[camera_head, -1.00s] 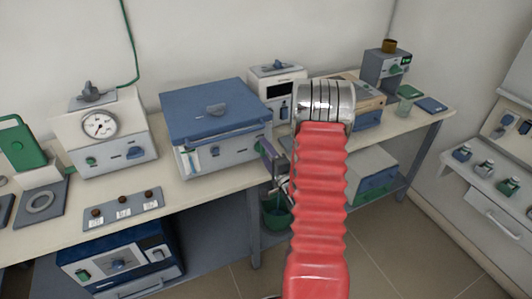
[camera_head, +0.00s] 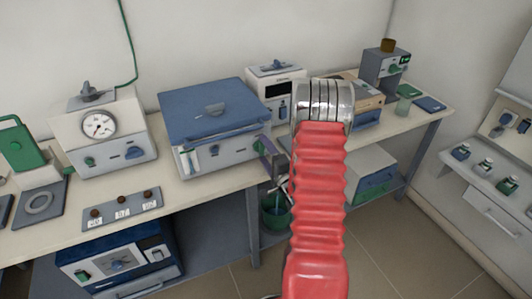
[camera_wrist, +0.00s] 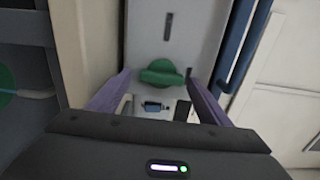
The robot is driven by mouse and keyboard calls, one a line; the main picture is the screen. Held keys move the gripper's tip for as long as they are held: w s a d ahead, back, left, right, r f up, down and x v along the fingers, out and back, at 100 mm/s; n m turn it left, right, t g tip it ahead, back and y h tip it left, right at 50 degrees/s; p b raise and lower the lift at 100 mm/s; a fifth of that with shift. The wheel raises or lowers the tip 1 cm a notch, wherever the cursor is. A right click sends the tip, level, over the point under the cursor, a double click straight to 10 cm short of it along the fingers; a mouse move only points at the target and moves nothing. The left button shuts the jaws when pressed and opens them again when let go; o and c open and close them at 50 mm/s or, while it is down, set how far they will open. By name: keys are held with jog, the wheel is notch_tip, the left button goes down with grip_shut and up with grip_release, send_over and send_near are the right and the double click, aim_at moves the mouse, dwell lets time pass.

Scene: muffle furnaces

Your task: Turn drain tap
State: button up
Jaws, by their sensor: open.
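In the wrist view a green tap handle (camera_wrist: 162,72) sits on a pale grey panel. My gripper (camera_wrist: 158,86) is open, with one purple finger on each side of the handle. I cannot tell whether they touch it. A green bucket (camera_head: 275,214) stands below my gripper. A thin pale blue line, possibly water, runs down to the bucket; a similar line shows at left in the wrist view.
The bench (camera_head: 196,191) carries a gauge unit (camera_head: 100,127) on the left and a white box unit (camera_head: 272,88) close behind the bath's right side. My red arm cover hides part of the bench. Open floor lies at the lower right.

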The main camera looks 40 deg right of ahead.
jog(key=v, duration=1.4)
jog(key=shift+f, duration=0.1)
dwell(0.6)
